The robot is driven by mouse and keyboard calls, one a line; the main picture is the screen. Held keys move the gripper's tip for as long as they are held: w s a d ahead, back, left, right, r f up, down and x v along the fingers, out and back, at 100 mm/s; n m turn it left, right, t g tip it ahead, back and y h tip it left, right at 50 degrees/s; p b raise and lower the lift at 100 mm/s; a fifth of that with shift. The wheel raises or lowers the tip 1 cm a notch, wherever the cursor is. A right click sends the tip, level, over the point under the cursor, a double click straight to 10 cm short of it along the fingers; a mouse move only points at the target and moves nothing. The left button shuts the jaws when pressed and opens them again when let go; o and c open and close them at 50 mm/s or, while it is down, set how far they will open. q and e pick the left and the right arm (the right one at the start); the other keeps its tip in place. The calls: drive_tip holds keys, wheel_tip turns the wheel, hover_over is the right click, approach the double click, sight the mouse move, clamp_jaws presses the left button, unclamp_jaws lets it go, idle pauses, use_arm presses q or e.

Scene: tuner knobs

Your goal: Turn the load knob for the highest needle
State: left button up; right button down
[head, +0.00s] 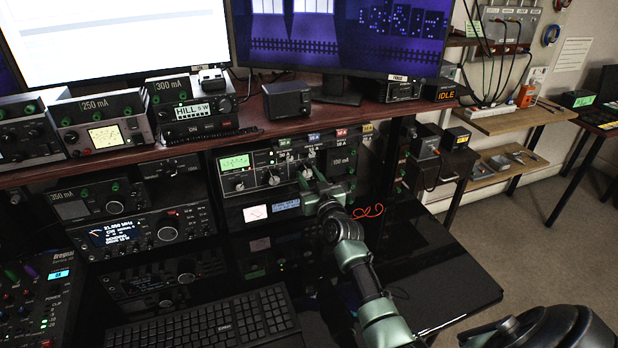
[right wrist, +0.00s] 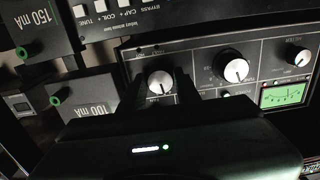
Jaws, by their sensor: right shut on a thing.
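The tuner (head: 285,155) is a dark panel on the shelf below the monitors, with a lit green meter (head: 236,162) and a row of knobs. My right gripper (head: 312,182) is at the knob nearest its right end. In the right wrist view that silver-faced knob (right wrist: 160,82) sits between my two dark fingers, and the gripper is shut on it. A large middle knob (right wrist: 236,70) and a smaller end knob (right wrist: 297,56) are free. The green meter (right wrist: 283,94) shows there too, its needle too small to read. My left gripper is out of view.
A grey 100 mA box (head: 342,162) stands close beside the tuner's right end. A radio (head: 135,232) is to the left, and a keyboard (head: 210,318) lies on the dark desk below. The shelf edge (head: 150,150) runs above the tuner. Red wire (head: 368,211) lies right of my arm.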

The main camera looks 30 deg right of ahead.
drive_tip(key=shift+m, duration=0.3)
drive_tip(key=shift+a+m+p, duration=0.1)
drive_tip(key=shift+m+p, duration=0.3)
drive_tip(key=shift+m, duration=2.2)
drive_tip(key=c, duration=1)
unclamp_jaws()
drive_tip(key=shift+s, duration=0.1)
drive_tip(key=v, duration=0.7)
drive_tip(key=shift+s, duration=0.3)
